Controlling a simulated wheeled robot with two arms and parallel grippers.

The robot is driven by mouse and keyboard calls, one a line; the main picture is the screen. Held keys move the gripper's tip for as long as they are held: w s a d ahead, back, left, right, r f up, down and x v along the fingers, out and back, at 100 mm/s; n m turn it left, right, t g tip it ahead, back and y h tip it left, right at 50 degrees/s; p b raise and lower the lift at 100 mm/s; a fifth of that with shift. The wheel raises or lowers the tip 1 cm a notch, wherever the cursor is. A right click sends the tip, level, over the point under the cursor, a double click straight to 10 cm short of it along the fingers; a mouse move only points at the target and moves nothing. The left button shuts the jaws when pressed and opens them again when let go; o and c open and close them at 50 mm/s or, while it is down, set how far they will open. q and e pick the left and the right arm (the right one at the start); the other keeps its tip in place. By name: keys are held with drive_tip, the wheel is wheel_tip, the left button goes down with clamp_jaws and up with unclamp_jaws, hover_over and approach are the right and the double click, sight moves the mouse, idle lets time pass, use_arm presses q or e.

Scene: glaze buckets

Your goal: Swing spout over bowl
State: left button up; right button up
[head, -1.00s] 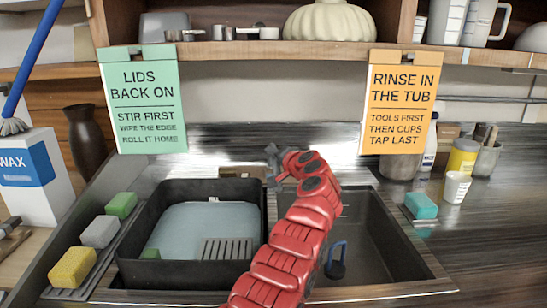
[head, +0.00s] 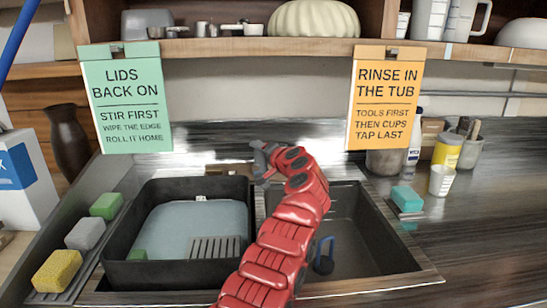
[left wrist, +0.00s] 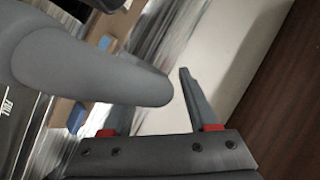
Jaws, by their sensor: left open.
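The sink has a right bowl (head: 350,230) of dark metal. A black tub (head: 118,228) with pale blue-grey water sits at its left. My left gripper (head: 261,163) is above the back of the sink, near the tub's back right corner, at the end of my red arm. In the left wrist view its two fingers (left wrist: 155,92) are apart. A smooth grey rounded bar, seemingly the spout (left wrist: 90,65), reaches between or in front of them; I cannot tell whether they touch it. In the head view I cannot make out the spout, likely hidden by my arm. My right gripper is out of view.
A blue-handled tool (head: 323,258) stands in the right bowl. Sponges (head: 85,235) line the left side. A teal sponge (head: 407,198), a white cup (head: 441,180) and jars stand on the right. Two signs hang from the shelf (head: 250,47). The right front counter is clear.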

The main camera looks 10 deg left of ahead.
use_arm(q)
drive_tip(key=shift+s+d, duration=0.4)
drive_tip(key=shift+d, duration=0.05)
drive_tip(key=b+v, duration=0.1)
drive_tip(key=v, duration=1.5)
drive_tip(key=shift+r, duration=0.15)
